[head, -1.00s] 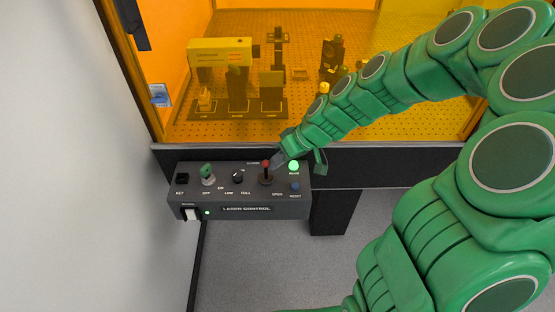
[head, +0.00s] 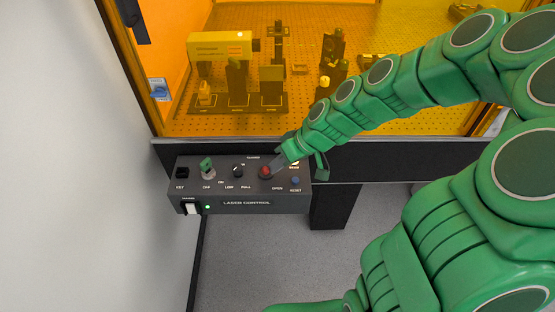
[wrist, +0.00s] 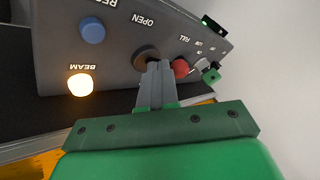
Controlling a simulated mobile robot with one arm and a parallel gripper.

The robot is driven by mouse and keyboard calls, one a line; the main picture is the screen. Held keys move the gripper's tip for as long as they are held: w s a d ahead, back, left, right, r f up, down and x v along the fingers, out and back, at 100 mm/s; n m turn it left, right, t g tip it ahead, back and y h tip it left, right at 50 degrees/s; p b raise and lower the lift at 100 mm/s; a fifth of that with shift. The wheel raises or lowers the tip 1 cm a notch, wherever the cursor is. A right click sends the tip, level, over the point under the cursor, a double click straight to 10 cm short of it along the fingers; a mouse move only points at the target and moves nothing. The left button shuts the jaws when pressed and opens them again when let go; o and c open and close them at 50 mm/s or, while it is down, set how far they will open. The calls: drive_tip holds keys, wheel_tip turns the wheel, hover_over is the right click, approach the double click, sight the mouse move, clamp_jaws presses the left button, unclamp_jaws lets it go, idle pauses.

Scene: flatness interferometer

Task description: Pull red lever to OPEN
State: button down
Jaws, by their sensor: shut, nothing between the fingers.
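The red lever knob (head: 265,171) shows on the laser control box, leaning toward the box's front edge, where the OPEN label is. The wrist view shows the knob (wrist: 181,68) just right of my fingertips, with its dark round base (wrist: 146,57) partly behind them. My gripper (head: 279,164) is shut and empty, at the back right of the knob; in the wrist view its fingers (wrist: 158,70) lie side by side. I cannot tell whether they touch the lever. The BEAM lamp (wrist: 80,85) glows orange-white.
A wall (head: 80,160) is at left.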

drive_tip(key=shift+s+f, duration=0.2)
drive_tip(key=shift+s, duration=0.3)
idle(0.4)
drive_tip(key=shift+w, duration=0.1)
drive_tip(key=shift+w+a+f, duration=0.1)
drive_tip(key=shift+w+f, duration=0.05)
drive_tip(key=shift+w, duration=0.5)
drive_tip(key=shift+w+d, duration=0.35)
drive_tip(key=shift+d, duration=0.05)
drive_tip(key=d, duration=0.1)
drive_tip(key=w+d, duration=0.1)
drive_tip(key=d+r, duration=0.1)
drive_tip(key=shift+w, duration=0.25)
drive_tip(key=s+d+r, duration=0.5)
drive_tip(key=r, duration=0.1)
drive_tip(key=shift+d+r, duration=0.3)
drive_tip(key=shift+d, duration=0.05)
